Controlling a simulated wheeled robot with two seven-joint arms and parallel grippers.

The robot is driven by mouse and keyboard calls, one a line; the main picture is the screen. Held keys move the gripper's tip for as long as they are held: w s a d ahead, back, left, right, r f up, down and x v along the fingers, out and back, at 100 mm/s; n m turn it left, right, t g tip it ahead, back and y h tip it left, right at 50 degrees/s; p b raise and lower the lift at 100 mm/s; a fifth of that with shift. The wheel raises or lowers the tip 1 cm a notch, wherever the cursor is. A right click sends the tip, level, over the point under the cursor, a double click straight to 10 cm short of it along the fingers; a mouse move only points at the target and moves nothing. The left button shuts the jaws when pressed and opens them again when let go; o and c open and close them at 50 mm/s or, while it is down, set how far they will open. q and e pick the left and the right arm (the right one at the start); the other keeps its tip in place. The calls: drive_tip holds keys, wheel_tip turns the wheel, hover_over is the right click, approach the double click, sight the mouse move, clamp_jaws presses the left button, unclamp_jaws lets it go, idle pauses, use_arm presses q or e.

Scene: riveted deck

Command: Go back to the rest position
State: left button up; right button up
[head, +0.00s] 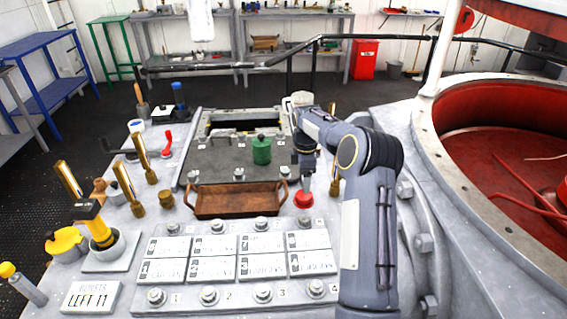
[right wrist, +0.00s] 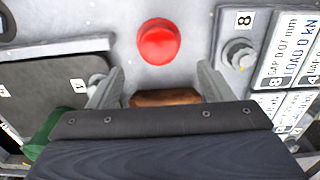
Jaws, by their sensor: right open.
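My right arm reaches in from the lower right in the head view. My right gripper (head: 305,186) points down just above a red button (head: 304,200) on the grey deck. In the right wrist view its two fingers (right wrist: 160,88) are spread apart with nothing held between them. The red button (right wrist: 158,42) shows beyond the fingertips, apart from them. Part of the brown tray (right wrist: 165,98) shows behind the gap between the fingers. My left gripper is not in view.
The brown tray (head: 236,202) lies left of my right gripper, with a green canister (head: 261,150) behind it. Labelled plates with bolts (head: 263,292) fill the front. A red-lined round opening (head: 500,160) lies right. A black rail (head: 220,65) crosses behind.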

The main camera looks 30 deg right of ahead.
drive_tip(key=s+a+r+m+t+y+p, duration=0.1)
drive_tip(key=s+a+r+m, duration=0.2)
drive_tip(key=s+a+r, duration=0.45)
drive_tip(key=s+a+r+m+t+p, duration=0.1)
drive_tip(key=s+a+r+m+t, duration=0.3)
drive_tip(key=r, duration=0.6)
drive_tip(key=s+a+f+m+y+p, duration=0.1)
drive_tip(key=s+a+m, duration=0.2)
drive_tip(key=s+a, duration=0.4)
drive_tip(key=s+a+f+m+y+p, duration=0.1)
drive_tip(key=s+a+m, duration=0.3)
drive_tip(key=s, duration=1)
drive_tip(key=a, duration=0.3)
drive_tip(key=shift+s+a+t+y, duration=0.15)
drive_tip(key=shift+a+t+y, duration=0.15)
drive_tip(key=shift+y, duration=0.1)
